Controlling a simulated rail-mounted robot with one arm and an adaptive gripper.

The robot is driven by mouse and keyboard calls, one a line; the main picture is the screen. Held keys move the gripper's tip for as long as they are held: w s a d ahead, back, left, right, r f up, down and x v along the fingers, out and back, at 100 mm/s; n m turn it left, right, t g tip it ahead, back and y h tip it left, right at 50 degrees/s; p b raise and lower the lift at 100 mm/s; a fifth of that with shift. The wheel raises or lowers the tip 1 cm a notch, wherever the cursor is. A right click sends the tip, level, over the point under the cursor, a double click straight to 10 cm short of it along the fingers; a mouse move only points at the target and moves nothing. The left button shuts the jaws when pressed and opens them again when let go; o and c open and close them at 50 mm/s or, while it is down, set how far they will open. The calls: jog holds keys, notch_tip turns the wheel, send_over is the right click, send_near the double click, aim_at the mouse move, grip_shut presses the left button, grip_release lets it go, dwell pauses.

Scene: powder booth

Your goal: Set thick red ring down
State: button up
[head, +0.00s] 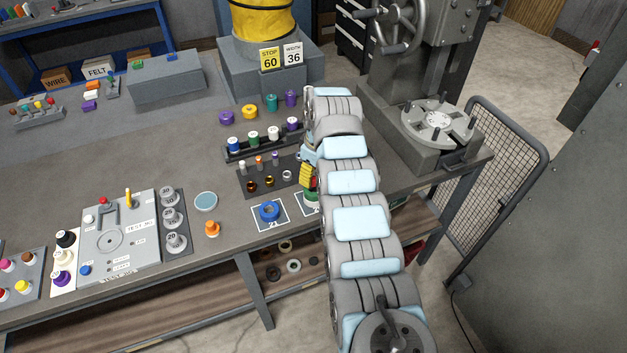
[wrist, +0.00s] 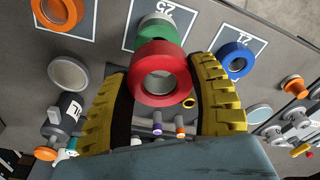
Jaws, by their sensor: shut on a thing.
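My gripper (wrist: 163,70) has its two yellow ribbed fingers closed on either side of the thick red ring (wrist: 163,88). The ring's open hole faces the wrist camera. Just beyond it, a green ring (wrist: 150,38) and a pale ring (wrist: 157,20) sit on a white-outlined square marker (wrist: 134,33). The red ring overlaps the green one in the wrist view; I cannot tell whether they touch. In the head view my arm hides most of this stack, and my gripper (head: 308,178) shows only in part at the table's front edge.
A blue ring (head: 269,211) lies on the neighbouring marker (head: 283,223). An orange ring (wrist: 58,12) lies on the other side. A dark tray (head: 243,182) with small parts and a rack of coloured spools (head: 233,154) stand behind. A round pale disc (head: 206,201) lies left.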

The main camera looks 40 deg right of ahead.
jog(key=shift+w+f, duration=0.1)
jog(key=shift+f, duration=0.05)
jog(key=shift+f, duration=1.5)
jog(key=shift+f+b, duration=0.3)
jog(key=shift+f, duration=0.1)
jog(key=o, duration=1.2)
jog(key=shift+o, duration=0.2)
jog(key=shift+r, duration=1.1)
notch_tip(320, 180, up, 10)
jog(key=r, duration=0.1)
send_over(314, 182)
jog(key=w+d, duration=0.1)
jog(key=d, duration=0.1)
jog(key=shift+d+f+p, duration=0.1)
jog(key=shift+f+p, duration=0.15)
jog(key=shift+p, duration=0.1)
